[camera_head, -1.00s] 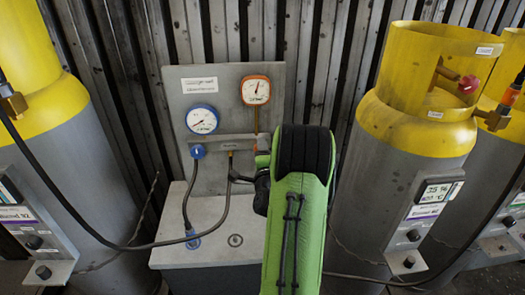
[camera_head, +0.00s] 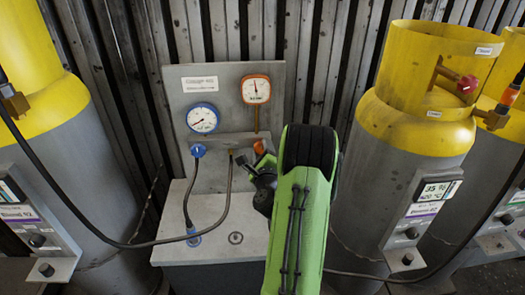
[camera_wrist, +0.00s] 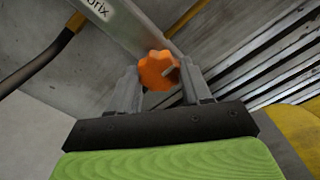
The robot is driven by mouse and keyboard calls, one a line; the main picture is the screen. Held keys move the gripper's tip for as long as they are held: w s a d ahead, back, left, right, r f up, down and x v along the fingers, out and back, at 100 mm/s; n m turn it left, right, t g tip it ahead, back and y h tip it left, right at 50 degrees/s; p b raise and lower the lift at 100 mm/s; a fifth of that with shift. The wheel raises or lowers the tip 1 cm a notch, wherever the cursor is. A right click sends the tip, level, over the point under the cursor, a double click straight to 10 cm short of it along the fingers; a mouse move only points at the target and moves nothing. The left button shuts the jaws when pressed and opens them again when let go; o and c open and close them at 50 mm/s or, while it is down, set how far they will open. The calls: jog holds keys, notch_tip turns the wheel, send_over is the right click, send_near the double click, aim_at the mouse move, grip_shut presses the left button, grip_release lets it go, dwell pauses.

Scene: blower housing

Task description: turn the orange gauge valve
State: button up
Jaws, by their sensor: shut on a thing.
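The orange gauge valve is a lobed orange knob (camera_wrist: 158,70) between the two grey fingers in the wrist view. My gripper (camera_wrist: 160,77) is shut on it, one finger on each side. In the head view the orange valve (camera_head: 259,147) shows at the right end of the manifold bar, below the orange-rimmed gauge (camera_head: 256,89). My dark gripper (camera_head: 262,168) is at the valve there, partly hidden behind my green arm. The gauge's needle points roughly upward.
A blue-rimmed gauge (camera_head: 202,118) and a blue valve (camera_head: 198,150) with a hose are to the left on the same grey panel (camera_head: 228,82). Yellow-topped cylinders stand at left and right (camera_head: 411,130). A black hose (camera_head: 120,245) crosses at lower left.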

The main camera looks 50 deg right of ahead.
jog(key=shift+f, duration=0.15)
jog(key=o, duration=1.1)
jog(key=shift+c, duration=0.2)
